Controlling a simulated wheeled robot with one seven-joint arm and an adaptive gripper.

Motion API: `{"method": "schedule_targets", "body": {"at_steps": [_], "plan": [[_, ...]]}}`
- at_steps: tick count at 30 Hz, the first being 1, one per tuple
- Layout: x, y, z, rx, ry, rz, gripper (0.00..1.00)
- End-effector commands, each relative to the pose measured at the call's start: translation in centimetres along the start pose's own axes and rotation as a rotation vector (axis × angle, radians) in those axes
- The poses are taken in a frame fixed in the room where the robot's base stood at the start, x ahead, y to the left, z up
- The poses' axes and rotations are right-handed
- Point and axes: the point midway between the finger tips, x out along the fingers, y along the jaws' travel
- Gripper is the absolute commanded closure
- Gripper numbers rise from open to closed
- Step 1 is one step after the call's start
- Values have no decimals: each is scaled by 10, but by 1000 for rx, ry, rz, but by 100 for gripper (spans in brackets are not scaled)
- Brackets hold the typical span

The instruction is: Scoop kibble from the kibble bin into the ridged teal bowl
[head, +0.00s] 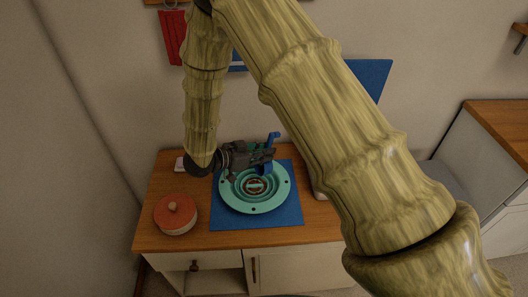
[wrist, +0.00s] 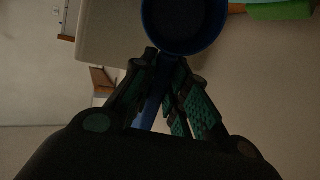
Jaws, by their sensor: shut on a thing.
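My gripper (head: 264,158) is above the far side of the ridged teal bowl (head: 228,194) in the head view. It is shut on the handle of a blue scoop (head: 274,137), part of which sticks up past the fingers. In the wrist view, my gripper (wrist: 160,68) pinches the blue handle, and the scoop's round cup (wrist: 146,22) shows at the top with a dark inside. I cannot tell whether kibble is in it. The bowl has concentric ridges and small brownish marks at its centre, too small to identify. I cannot make out the kibble bin; my arm hides part of the counter.
The bowl rests on a blue mat (head: 287,217) on the wooden counter (head: 160,243). A red-lidded pot (head: 176,217) stands to the left. A pale object (head: 319,188) is partly hidden behind my arm at right. A red cloth (head: 172,37) hangs on the wall.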

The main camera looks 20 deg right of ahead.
Motion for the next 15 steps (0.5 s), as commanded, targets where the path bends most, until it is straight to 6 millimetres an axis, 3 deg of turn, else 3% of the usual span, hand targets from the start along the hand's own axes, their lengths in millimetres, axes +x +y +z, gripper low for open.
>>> {"method": "schedule_targets", "body": {"at_steps": [15], "plan": [[11, 0, -3, 1, -191, 1, 100]]}}
